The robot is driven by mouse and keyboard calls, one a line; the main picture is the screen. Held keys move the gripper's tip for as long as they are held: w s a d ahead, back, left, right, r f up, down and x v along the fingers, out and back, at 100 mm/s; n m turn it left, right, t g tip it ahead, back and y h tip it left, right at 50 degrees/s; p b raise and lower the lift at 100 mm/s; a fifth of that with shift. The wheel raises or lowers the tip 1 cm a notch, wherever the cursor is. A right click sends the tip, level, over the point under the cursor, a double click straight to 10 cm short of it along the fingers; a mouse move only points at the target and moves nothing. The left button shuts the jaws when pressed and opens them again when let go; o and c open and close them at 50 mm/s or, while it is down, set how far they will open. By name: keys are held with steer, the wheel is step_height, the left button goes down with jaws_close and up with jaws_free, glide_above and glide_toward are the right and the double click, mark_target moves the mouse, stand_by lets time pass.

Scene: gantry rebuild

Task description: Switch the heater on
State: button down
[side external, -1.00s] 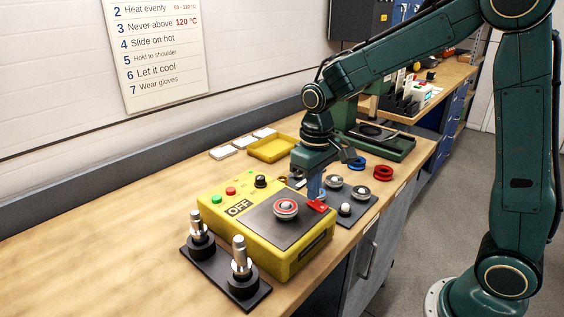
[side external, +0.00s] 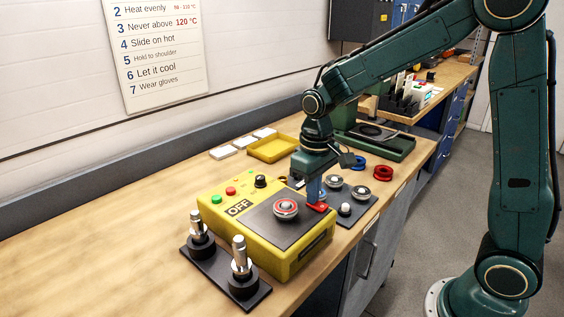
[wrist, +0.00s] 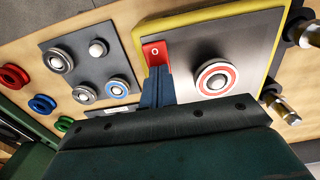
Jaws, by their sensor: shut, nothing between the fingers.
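The heater is a yellow box (side external: 290,262) with a dark top plate, in the middle of the bench. Its label (side external: 238,208) reads OFF. A red rocker switch (side external: 319,208) sits at the plate's right corner; in the wrist view the red switch (wrist: 156,54) shows a white O mark. My gripper (side external: 313,199) is shut and empty, pointing down at the switch. In the wrist view the blue fingertips (wrist: 158,72) lie at the near edge of the switch and hide part of it; I cannot tell whether they touch. A ringed part (wrist: 215,77) sits on the plate.
A dark plate with bearing rings (side external: 358,212) lies right of the heater. A dark base with two metal shafts (side external: 225,277) stands at its front left. The bench's left side is clear.

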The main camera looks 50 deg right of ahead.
steer(key=shift+r, duration=3.45)
steer(key=shift+r, duration=0.1)
steer(key=s+r+t, duration=0.2)
steer(key=s, duration=0.7)
steer(key=s+r+t, duration=0.2)
steer(key=s+t, duration=0.1)
steer(key=s, duration=0.7)
steer(key=shift+d+r+t, duration=0.2)
steer(key=shift+r+t, duration=0.1)
steer(key=shift+r, duration=0.05)
